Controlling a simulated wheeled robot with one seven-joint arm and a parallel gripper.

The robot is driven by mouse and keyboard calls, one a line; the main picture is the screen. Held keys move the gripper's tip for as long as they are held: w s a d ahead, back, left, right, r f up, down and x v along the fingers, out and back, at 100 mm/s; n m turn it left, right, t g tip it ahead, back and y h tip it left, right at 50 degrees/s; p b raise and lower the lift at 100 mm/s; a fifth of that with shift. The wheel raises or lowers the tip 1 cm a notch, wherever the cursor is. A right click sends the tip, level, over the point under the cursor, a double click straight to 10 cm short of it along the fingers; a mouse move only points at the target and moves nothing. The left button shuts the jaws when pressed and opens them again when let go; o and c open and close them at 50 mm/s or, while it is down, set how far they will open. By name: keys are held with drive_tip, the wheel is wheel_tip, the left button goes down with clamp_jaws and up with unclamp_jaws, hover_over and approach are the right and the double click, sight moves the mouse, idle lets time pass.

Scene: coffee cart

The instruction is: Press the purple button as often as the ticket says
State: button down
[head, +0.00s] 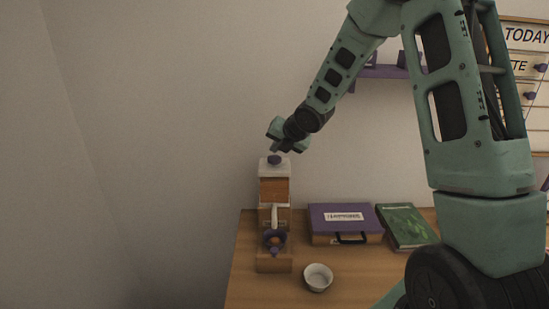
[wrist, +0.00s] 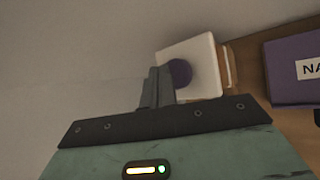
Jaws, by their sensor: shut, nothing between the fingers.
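The purple button (head: 274,159) sits on the white top (head: 265,169) of a wooden machine (head: 275,190) at the left of the table. The button also shows in the wrist view (wrist: 180,72), on the white square top (wrist: 205,62). My gripper (head: 277,149) is shut and empty, just above the button in the head view. In the wrist view my shut fingers (wrist: 157,88) partly overlap the button's left side. I cannot tell whether they touch it. No ticket with a readable number shows in either view.
A purple case (head: 335,216) with a label and a green book (head: 404,226) lie right of the machine. A white bowl (head: 318,277) stands in front. A purple shelf (head: 388,72) and a board (head: 525,75) reading "TODAY" are on the wall, partly behind my arm.

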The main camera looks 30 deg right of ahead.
sight(277, 159)
drive_tip(key=shift+r+p, duration=2.1)
drive_tip(key=shift+r, duration=0.45)
drive_tip(key=shift+f, duration=0.1)
drive_tip(key=s+a+f+m+g+b, duration=0.25)
drive_tip(key=s+a+m, duration=0.25)
drive_tip(key=s+a, duration=0.45)
drive_tip(key=s+a+f+m+g+b, duration=0.25)
drive_tip(key=s+a+m, duration=0.35)
drive_tip(key=a, duration=0.7)
drive_tip(key=s+a+f+m+g+b, duration=0.1)
drive_tip(key=s+a+m+g+b, duration=0.1)
drive_tip(key=s, duration=0.9)
drive_tip(key=s+a+f+m+g+b, duration=0.1)
drive_tip(key=s+a+m, duration=0.3)
drive_tip(key=s, duration=0.7)
drive_tip(key=f+m+g, duration=0.1)
drive_tip(key=m, duration=0.1)
drive_tip(key=shift+s+a+m+b, duration=0.15)
drive_tip(key=shift+s+m+b, duration=0.15)
drive_tip(key=shift+s+b, duration=0.1)
